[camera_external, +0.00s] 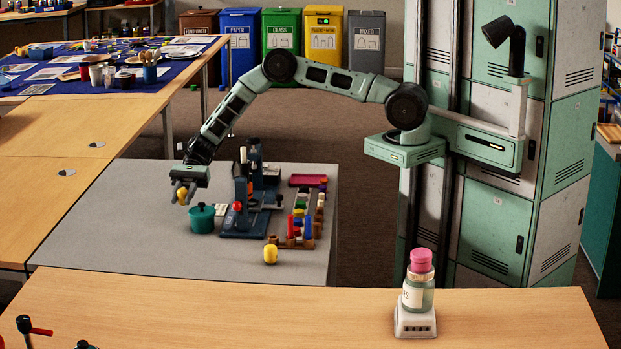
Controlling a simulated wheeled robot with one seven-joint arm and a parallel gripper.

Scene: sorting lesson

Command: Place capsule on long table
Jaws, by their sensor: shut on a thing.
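My gripper (182,195) points down over the left part of the grey table, just left of a teal pot. It is shut on a small yellow thing, which I take to be the capsule (182,193). The fingers partly cover it, and it is held above the tabletop. A similar yellow piece (270,254) stands on the grey table (120,235) near its front edge. Long wooden tables stand at the left (75,130) and in front (250,315); I cannot tell which is the long table.
The teal pot (201,218), a blue press-like stand (240,200) and a rack of coloured pieces (302,225) stand right of my gripper. A jar with a pink lid (420,285) stands on the front table. The left table's near part is mostly bare; its far part is crowded.

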